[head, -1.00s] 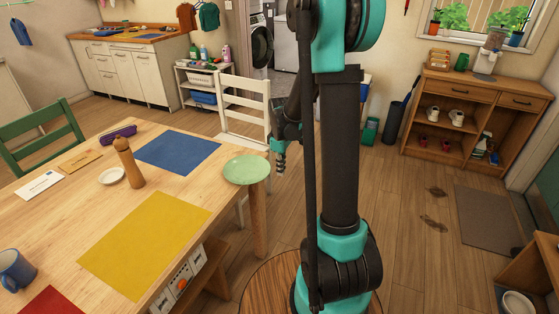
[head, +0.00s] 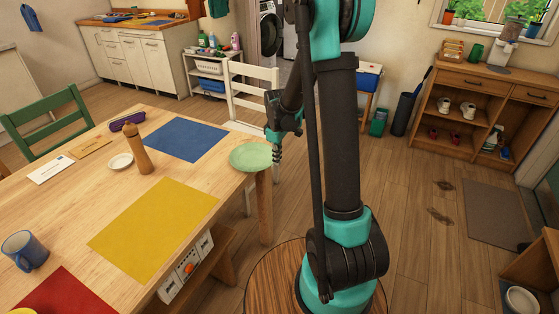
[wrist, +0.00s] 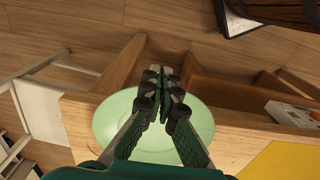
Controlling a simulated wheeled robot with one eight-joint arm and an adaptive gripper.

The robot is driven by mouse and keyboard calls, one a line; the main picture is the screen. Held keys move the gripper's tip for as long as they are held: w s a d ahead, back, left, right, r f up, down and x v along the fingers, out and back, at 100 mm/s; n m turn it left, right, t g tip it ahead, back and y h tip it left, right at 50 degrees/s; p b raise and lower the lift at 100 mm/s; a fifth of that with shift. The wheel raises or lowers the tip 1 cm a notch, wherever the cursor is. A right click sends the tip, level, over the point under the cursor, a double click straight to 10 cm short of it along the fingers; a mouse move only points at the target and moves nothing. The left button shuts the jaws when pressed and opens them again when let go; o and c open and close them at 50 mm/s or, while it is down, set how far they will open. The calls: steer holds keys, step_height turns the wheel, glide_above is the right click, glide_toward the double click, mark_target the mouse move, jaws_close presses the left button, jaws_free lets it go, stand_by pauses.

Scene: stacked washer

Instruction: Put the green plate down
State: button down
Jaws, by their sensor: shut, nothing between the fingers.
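The green plate (head: 250,157) lies at the near right corner of the wooden table (head: 88,208), beside the blue mat. In the wrist view the plate (wrist: 110,125) shows under my fingers, and its rim seems to reach slightly past the table edge. My gripper (wrist: 167,86) is shut and empty, its fingertips close together. In the head view my gripper (head: 276,153) hangs just right of the plate, partly hidden by my arm. I cannot tell whether the fingers touch the plate.
A blue mat (head: 185,139) and a yellow mat (head: 152,229) lie on the table. A pepper mill (head: 139,155), a white saucer (head: 120,161) and a blue mug (head: 25,250) stand there too. A white chair (head: 248,95) is behind the plate.

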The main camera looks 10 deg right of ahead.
mark_target(195, 139)
steer(key=w+a, duration=0.8)
steer(key=a, duration=0.3)
steer(key=w+a, duration=0.8)
steer(key=a, duration=0.3)
steer(key=w+a, duration=0.8)
steer(key=a, duration=0.3)
steer(key=shift+w+a, duration=0.25)
steer(key=shift+a, duration=0.15)
